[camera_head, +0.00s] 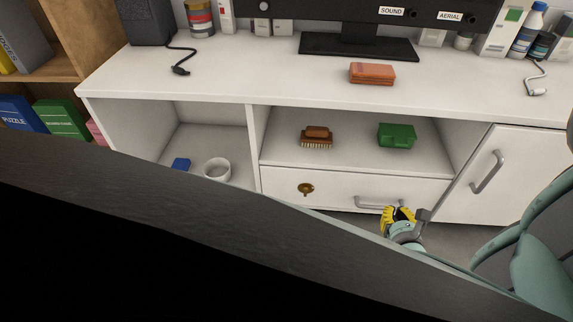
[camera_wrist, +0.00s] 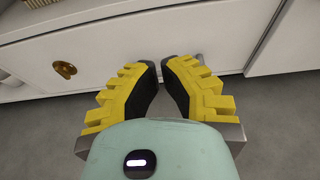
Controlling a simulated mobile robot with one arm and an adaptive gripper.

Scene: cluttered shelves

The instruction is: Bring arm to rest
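My gripper (camera_head: 398,214) is low in front of the white cabinet in the head view, close to the drawer handle (camera_head: 378,204). In the wrist view my gripper (camera_wrist: 160,72) shows two yellow fingers with black inner pads. Beyond the fingertips are the grey floor and the lower front of the drawer (camera_wrist: 110,50). Whether a finger touches the handle cannot be told.
The white cabinet (camera_head: 120,80) carries a red-orange box (camera_head: 372,73) and a monitor (camera_head: 358,45). A brush (camera_head: 317,138) and green box (camera_head: 397,136) sit in the open shelf. A dark surface (camera_head: 150,200) fills the lower left foreground.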

